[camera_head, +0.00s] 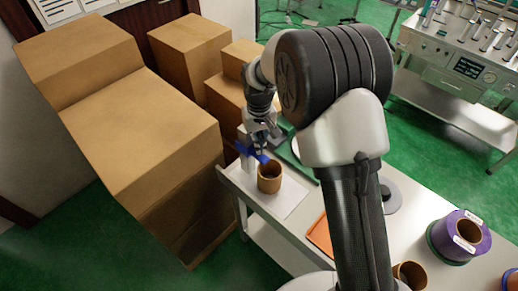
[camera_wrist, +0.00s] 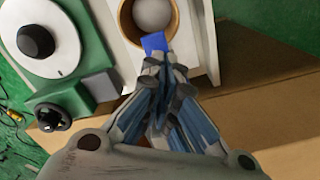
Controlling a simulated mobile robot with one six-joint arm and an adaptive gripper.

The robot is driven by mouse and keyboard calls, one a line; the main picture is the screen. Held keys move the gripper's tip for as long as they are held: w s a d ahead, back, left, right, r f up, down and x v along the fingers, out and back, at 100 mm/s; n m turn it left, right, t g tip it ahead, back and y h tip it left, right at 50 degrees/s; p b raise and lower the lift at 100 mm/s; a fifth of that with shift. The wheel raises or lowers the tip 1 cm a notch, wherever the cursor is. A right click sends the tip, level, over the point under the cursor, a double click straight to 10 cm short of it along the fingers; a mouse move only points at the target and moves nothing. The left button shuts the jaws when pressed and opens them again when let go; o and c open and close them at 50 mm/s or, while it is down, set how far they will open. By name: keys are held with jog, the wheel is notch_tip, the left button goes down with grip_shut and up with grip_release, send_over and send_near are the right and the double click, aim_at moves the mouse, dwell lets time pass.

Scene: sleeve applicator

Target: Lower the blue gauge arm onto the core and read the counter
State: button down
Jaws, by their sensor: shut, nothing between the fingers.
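The core (camera_head: 269,184) is a brown hollow cylinder standing upright on a white sheet at the table's far left corner. In the wrist view the core (camera_wrist: 128,23) is a tan ring around a pale round centre. The blue gauge arm (camera_head: 251,153) shows just left of and above the core. In the wrist view its blue end (camera_wrist: 154,42) overlaps the core's near rim; whether it touches the rim I cannot tell. My gripper (camera_wrist: 161,75) is shut and empty, its tips close to the blue end. Contact is unclear. No counter reading is legible.
A green device with a white disc (camera_wrist: 38,38) and black knob stands beside the core. Cardboard boxes (camera_head: 140,135) crowd the table's left side. An orange tray (camera_head: 320,236), a purple roll (camera_head: 461,236) and another brown core (camera_head: 411,274) lie nearer on the table.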

jog(key=shift+f+b, duration=0.65)
jog(key=shift+f, duration=0.65)
jog(key=shift+r, duration=0.2)
jog(key=shift+r+p, duration=2.95)
jog(key=shift+r, duration=0.95)
